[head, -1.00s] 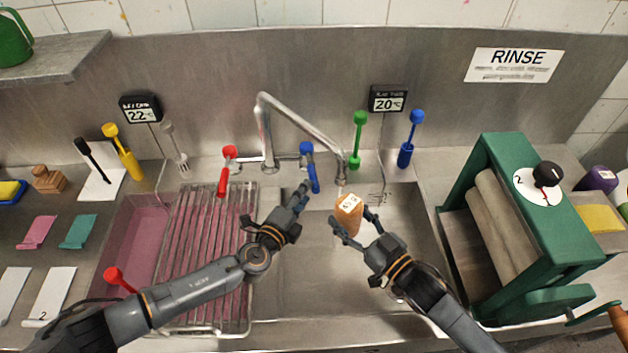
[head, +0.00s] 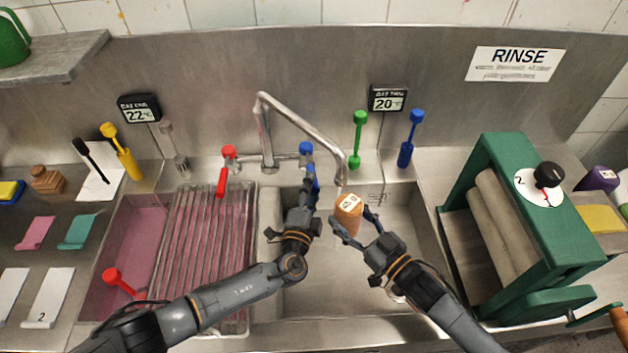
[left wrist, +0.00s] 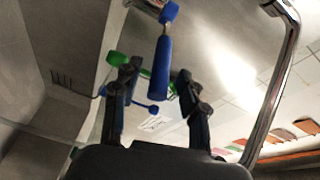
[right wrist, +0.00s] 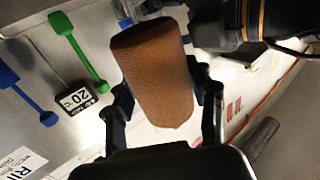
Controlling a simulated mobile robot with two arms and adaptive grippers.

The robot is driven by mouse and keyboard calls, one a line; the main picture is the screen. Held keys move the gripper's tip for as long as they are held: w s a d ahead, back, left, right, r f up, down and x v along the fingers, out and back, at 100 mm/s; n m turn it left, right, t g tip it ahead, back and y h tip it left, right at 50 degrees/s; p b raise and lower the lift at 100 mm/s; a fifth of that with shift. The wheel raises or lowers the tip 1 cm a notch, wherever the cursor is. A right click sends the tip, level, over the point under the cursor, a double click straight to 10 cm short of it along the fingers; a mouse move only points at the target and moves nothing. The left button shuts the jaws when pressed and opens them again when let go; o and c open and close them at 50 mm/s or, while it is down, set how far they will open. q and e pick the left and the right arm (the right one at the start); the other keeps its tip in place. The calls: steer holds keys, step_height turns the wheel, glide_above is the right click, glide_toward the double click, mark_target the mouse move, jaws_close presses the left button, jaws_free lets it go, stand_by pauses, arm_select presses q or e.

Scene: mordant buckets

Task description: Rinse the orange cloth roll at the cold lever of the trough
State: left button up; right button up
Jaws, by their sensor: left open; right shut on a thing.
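The orange cloth roll (head: 348,215) is upright, with a white label on its top end. My right gripper (head: 356,226) is shut on it and holds it over the basin (head: 320,285), just under the spout tip of the tap (head: 300,122). The roll fills the middle of the right wrist view (right wrist: 158,75). The blue cold lever (head: 306,149) is on the right side of the tap. My left gripper (head: 307,205) is open at its handle. In the left wrist view the blue handle (left wrist: 161,68) stands between the open fingers. I cannot make out running water.
The red lever (head: 222,180) is left of the tap, above a drain rack (head: 205,250). A green roller press (head: 550,235) stands close on the right. Blue and green brushes stand behind the basin. A grey shelf (head: 60,55) is at the upper left.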

mark_target(310, 167)
arm_select(q)
steer(key=shift+x, duration=1.25)
jaws_close()
